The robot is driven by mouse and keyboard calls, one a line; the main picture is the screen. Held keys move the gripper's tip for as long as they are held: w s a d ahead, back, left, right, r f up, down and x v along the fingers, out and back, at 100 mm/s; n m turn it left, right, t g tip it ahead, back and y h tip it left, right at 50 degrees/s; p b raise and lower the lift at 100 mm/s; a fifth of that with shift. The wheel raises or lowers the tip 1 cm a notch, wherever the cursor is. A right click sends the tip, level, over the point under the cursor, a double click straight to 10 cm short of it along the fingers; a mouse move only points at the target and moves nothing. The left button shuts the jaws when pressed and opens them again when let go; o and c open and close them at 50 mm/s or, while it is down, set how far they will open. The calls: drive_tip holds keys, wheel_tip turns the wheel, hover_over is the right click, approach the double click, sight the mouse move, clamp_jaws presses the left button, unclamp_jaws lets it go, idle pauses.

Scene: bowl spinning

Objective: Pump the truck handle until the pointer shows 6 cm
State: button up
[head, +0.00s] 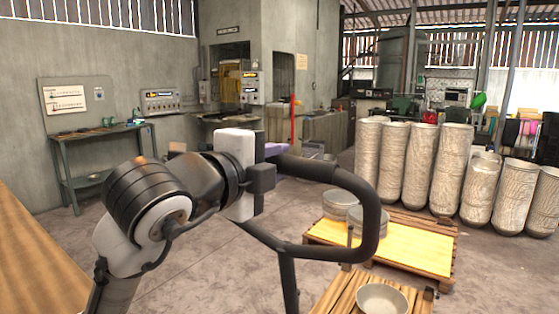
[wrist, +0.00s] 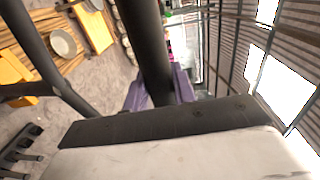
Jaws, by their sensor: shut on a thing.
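The truck handle (head: 372,200) is a black loop on a dark shaft, standing tilted in the middle of the head view. My gripper (head: 277,153) is shut on the upper left part of the loop. In the wrist view the dark handle bar (wrist: 148,50) runs between the purple fingers of my gripper (wrist: 160,92). The truck's forks and lower body are mostly hidden or out of frame in the head view; orange parts (wrist: 14,72) show at the left of the wrist view. I cannot make out a pointer or a centimetre scale in either view.
A wooden pallet (head: 330,292) with a metal bowl (head: 382,299) is at the lower front. A yellow-topped pallet (head: 410,250) with stacked bowls (head: 341,203) stands behind it. Tall bowl stacks (head: 408,160) line the right. A wooden tabletop (head: 40,265) is at the left. Bare floor lies between.

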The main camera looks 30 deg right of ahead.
drive_tip(key=s+a+f+b, duration=0.2)
drive_tip(key=s+a+f, duration=0.1)
drive_tip(key=a, duration=0.7)
drive_tip(key=shift+s, duration=0.55)
drive_tip(key=s+a+f+b, duration=0.1)
drive_tip(key=a, duration=0.2)
drive_tip(key=s+a+f+b, duration=0.1)
drive_tip(key=s+a+b, duration=0.1)
drive_tip(key=a, duration=0.2)
drive_tip(key=s+a+f+b, duration=0.1)
drive_tip(key=a+f, duration=0.1)
drive_tip(key=a, duration=0.1)
drive_tip(key=shift+s+a+f, duration=0.1)
drive_tip(key=shift+s+a, duration=0.15)
drive_tip(key=shift+o, duration=0.3)
drive_tip(key=s+a+f+b, duration=0.3)
drive_tip(key=a+f+b, duration=0.2)
drive_tip(key=a, duration=0.4)
drive_tip(key=shift+s+a+f+b, duration=0.15)
drive_tip(key=shift+s+f+b, duration=0.15)
drive_tip(key=shift+b, duration=0.55)
drive_tip(key=shift+s+a, duration=0.2)
drive_tip(key=shift+a, duration=0.1)
